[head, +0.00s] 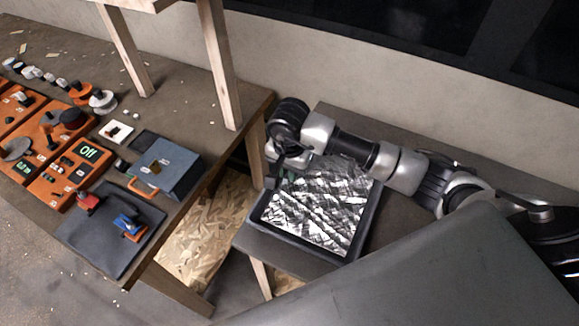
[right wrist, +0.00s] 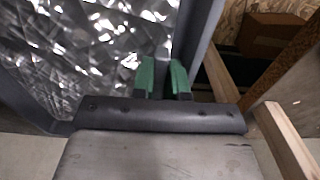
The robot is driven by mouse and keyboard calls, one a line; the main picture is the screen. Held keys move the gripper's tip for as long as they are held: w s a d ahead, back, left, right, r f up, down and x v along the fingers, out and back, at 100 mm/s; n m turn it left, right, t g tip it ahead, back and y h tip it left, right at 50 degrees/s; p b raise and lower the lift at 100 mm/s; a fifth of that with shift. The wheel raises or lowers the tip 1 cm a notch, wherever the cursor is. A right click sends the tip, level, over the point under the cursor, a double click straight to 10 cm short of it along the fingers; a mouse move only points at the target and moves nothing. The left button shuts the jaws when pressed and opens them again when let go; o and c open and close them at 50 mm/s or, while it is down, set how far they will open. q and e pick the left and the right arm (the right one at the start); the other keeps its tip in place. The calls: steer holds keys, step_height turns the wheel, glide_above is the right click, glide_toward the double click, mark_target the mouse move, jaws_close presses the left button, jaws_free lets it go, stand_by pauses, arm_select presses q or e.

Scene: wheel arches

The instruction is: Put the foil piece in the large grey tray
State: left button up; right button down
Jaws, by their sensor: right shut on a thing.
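The large grey tray (head: 374,215) is on the low dark table. Crumpled shiny foil (head: 315,210) lies inside it and covers most of its floor. It also fills the left of the right wrist view (right wrist: 95,50). My right gripper (head: 278,178) is at the tray's back left corner area, mostly hidden by its own wrist in the head view. My left gripper is not in view.
A workbench (head: 190,90) on the left holds orange panels (head: 50,160), a blue-grey box (head: 172,170) and a dark mat (head: 100,250) with small clamps. A gap with a chipboard panel (head: 215,225) separates it from the low table (head: 265,245). A wall stands behind.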

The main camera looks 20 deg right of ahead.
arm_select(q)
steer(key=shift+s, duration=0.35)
arm_select(e)
steer(key=shift+f, duration=0.2)
steer(key=c, duration=1.4)
jaws_free()
steer(key=shift+r, duration=0.15)
arm_select(q)
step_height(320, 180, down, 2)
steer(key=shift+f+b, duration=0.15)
steer(key=shift+b, duration=1)
arm_select(e)
step_height(320, 180, up, 12)
steer(key=shift+r, duration=0.1)
steer(key=shift+s+a, duration=0.1)
